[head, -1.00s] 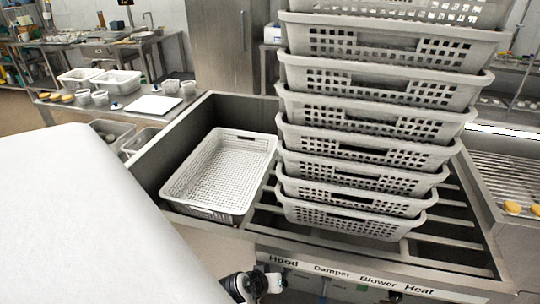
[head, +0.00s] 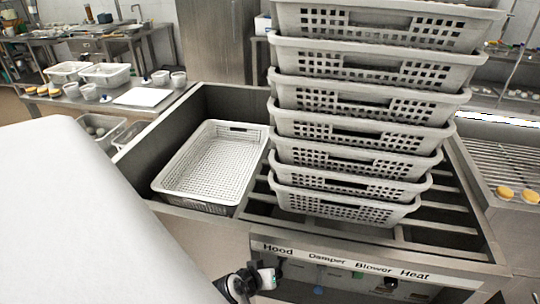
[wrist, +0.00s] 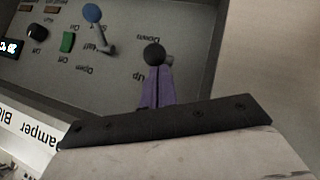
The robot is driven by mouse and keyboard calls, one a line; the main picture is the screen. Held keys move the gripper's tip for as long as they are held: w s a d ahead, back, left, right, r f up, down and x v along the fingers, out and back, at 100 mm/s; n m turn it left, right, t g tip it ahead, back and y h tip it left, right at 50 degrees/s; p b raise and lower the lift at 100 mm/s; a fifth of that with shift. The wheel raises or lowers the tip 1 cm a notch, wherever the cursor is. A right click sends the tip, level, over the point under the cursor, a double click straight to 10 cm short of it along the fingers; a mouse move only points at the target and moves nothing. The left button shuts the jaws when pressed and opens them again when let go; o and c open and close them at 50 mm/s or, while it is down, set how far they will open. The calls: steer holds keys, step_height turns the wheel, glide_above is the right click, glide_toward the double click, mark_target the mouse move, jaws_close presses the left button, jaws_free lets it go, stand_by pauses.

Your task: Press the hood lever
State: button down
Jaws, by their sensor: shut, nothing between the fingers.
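The hood lever (wrist: 153,54) shows in the wrist view as a round black knob between the "Down" and "Up" labels on a grey panel. My gripper (wrist: 160,76) is shut, its narrow purple-grey fingers pointing at the knob. The fingertips overlap the knob's lower edge in the picture; I cannot tell whether they touch it. The lever's stem is mostly hidden. In the head view, the end of my arm (head: 265,280) is at the panel below the "Hood" label (head: 277,247), and the lever there is too small to make out clearly.
A blue-knobbed lever (wrist: 92,13), a green switch (wrist: 67,41) and a black dial (wrist: 36,32) share the panel. Above the panel, a tall stack of perforated baskets (head: 345,188) and one separate basket (head: 213,165) stand on the metal frame. A grill (head: 500,160) is at right.

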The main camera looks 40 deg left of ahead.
step_height(320, 180, down, 5)
steer(key=s+d+m+t+y+b, duration=0.15)
steer(key=t+b, duration=0.35)
steer(key=b, duration=0.8)
steer(key=r+v, duration=0.1)
steer(key=v, duration=1.2)
steer(key=shift+s, duration=0.25)
steer(key=shift+n+y, duration=0.25)
